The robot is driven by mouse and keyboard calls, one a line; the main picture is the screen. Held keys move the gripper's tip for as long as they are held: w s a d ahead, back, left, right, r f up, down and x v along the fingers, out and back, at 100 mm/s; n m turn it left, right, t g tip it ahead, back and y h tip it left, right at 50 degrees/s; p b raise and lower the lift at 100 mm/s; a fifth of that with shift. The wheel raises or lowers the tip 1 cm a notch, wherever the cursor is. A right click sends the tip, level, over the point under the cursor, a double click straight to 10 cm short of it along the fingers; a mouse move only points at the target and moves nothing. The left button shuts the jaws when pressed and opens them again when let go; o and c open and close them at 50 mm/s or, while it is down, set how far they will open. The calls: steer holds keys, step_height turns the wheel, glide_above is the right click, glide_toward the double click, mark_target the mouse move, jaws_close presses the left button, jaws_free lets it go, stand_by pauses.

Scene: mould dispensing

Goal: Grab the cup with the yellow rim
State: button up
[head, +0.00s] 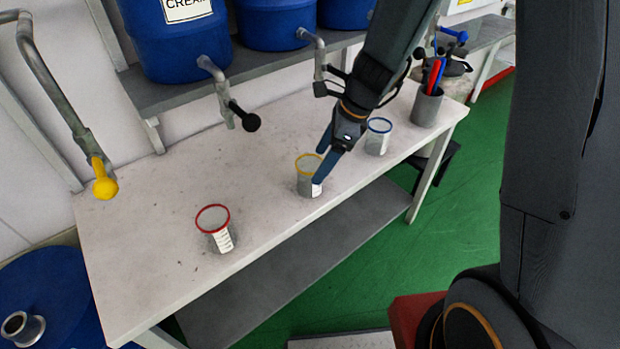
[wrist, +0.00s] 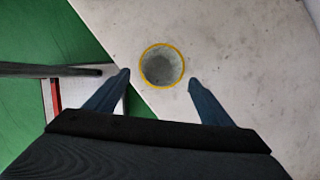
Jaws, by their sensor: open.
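The cup with the yellow rim (head: 305,186) stands upright on the white table, near its front edge. In the wrist view the same cup (wrist: 161,67) shows from above, and it looks empty. My gripper (head: 322,162) is open at the cup in the head view, with one finger overlapping it there. In the wrist view my gripper's fingertips (wrist: 158,76) lie on either side of the cup, with a gap on each side. Whether the fingers are down at the height of the cup's wall I cannot tell.
A red-rimmed cup (head: 215,228) stands on the table (head: 150,250) to the left. A blue-rimmed cup (head: 377,137) and a grey holder with tools (head: 427,106) stand to the right. Blue barrels (head: 180,45) with taps sit on a shelf above the back of the table.

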mark_target(310, 177)
steer(key=shift+x, duration=3.95)
steer(key=c, duration=1.1)
steer(key=shift+r, duration=0.1)
